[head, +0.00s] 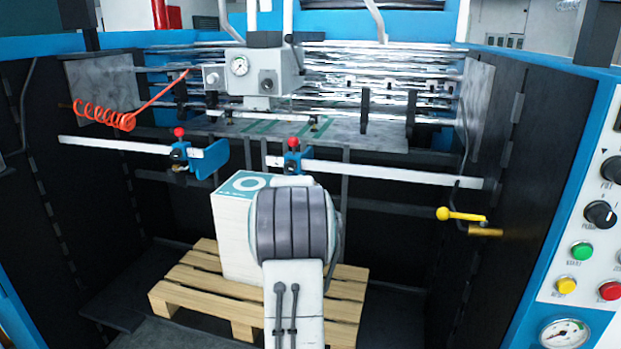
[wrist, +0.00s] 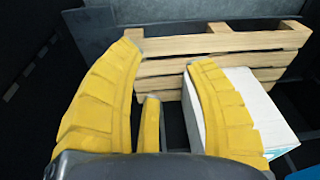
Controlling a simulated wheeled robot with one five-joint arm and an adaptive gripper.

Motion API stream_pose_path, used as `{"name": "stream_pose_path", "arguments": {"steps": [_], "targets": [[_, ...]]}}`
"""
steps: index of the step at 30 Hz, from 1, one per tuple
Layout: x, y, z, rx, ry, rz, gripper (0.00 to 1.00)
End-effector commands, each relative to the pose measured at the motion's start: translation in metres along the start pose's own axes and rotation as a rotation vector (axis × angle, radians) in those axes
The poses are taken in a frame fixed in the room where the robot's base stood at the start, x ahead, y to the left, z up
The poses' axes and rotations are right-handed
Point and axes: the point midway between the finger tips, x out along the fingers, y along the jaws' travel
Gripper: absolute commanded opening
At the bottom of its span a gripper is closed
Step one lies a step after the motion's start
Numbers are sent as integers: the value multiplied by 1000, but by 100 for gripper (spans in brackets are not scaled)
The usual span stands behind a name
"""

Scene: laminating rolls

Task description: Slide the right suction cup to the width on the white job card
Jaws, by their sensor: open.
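The suction head (head: 265,75), a grey block with a round gauge, hangs over the grey feed plate at the back. Two small dark fittings sit low on a bar there, a left one (head: 229,117) and a right one (head: 316,124). They look like the suction cups, but are too small to be sure. I cannot make out a white job card. My gripper (wrist: 168,50) shows in the wrist view with yellow fingers spread and nothing between them. It points down toward the pallet, away from the suction head. In the head view my own arm hides it.
A white stack (head: 236,235) with a teal-and-white top stands on a wooden pallet (head: 190,285). Two blue clamps with red knobs, left (head: 180,152) and right (head: 292,160), sit on white bars above. A yellow handle (head: 458,214) juts from the right wall.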

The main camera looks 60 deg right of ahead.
Motion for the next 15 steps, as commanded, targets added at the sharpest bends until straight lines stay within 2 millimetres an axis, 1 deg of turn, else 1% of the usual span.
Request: {"name": "stream_pose_path", "arguments": {"steps": [1, 2, 3, 5, 6, 7, 8, 9, 10, 11, 12, 14, 15], "targets": [[7, 10, -34, 83, 59, -2, 49], [9, 15, -52, 134, 98, -6, 49], [9, 20, -78, 203, 154, -15, 49], [3, 24, -116, 310, 245, -39, 49], [-3, 24, -141, 383, 310, -64, 49], [-11, 22, -160, 439, 363, -89, 49], [-21, 20, -179, 499, 417, -119, 49], [-38, 18, -204, 583, 490, -167, 49], [-53, 17, -220, 645, 544, -207, 49], [-71, 16, -235, 705, 595, -252, 49], [-95, 15, -253, 784, 658, -316, 49], [-127, 13, -274, 899, 734, -419, 49], [-146, 12, -285, 973, 774, -490, 49]]}}
